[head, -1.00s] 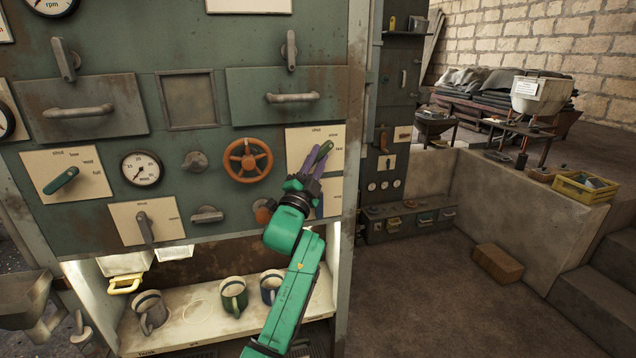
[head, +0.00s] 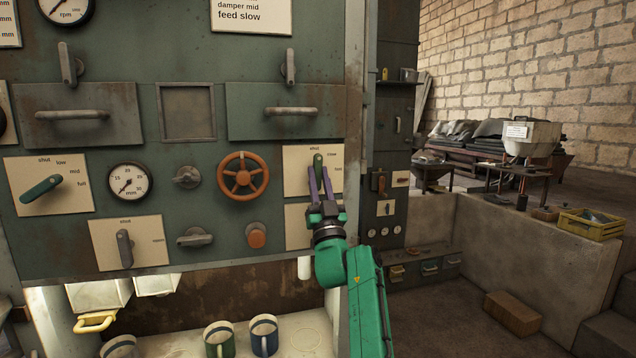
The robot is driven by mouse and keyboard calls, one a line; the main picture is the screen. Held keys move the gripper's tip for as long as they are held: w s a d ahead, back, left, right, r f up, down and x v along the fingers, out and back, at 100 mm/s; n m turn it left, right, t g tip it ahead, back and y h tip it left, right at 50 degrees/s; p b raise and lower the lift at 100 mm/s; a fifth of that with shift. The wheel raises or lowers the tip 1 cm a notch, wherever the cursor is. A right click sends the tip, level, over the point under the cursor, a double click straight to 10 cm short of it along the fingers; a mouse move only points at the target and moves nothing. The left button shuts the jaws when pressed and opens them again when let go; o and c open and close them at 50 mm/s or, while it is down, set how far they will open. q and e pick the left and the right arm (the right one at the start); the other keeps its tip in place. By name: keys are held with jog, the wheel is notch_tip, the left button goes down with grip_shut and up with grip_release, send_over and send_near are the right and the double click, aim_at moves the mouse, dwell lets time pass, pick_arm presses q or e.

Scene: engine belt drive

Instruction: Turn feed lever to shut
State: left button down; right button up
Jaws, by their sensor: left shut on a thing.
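The feed lever (head: 318,160) has a green handle on a cream plate (head: 295,172) at the right of the green panel. The plate is marked shut at the top, with slow and a partly hidden label down its right side. The handle stands about upright, its tip just under the shut mark. My left gripper (head: 320,178) comes up from below, its two purple fingers on either side of the handle, shut on it. The lever's lower part is hidden behind the gripper. My right gripper is not in view.
An orange handwheel (head: 243,176), an orange knob (head: 256,236) and a grey handle (head: 195,237) lie left of my arm. Another green lever (head: 41,188) sits at far left. Mugs (head: 264,337) stand on the shelf below. A sign (head: 251,15) reads "damper mid, feed slow".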

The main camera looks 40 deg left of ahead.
pick_arm(q)
jog(key=shift+w+f+n+g+y, duration=0.1)
jog(key=shift+f+n+g+y, duration=0.2)
jog(key=shift+n+g+y, duration=0.45)
jog(key=c, duration=0.7)
grip_release()
jog(key=shift+w+a, duration=0.1)
jog(key=shift+a, duration=0.05)
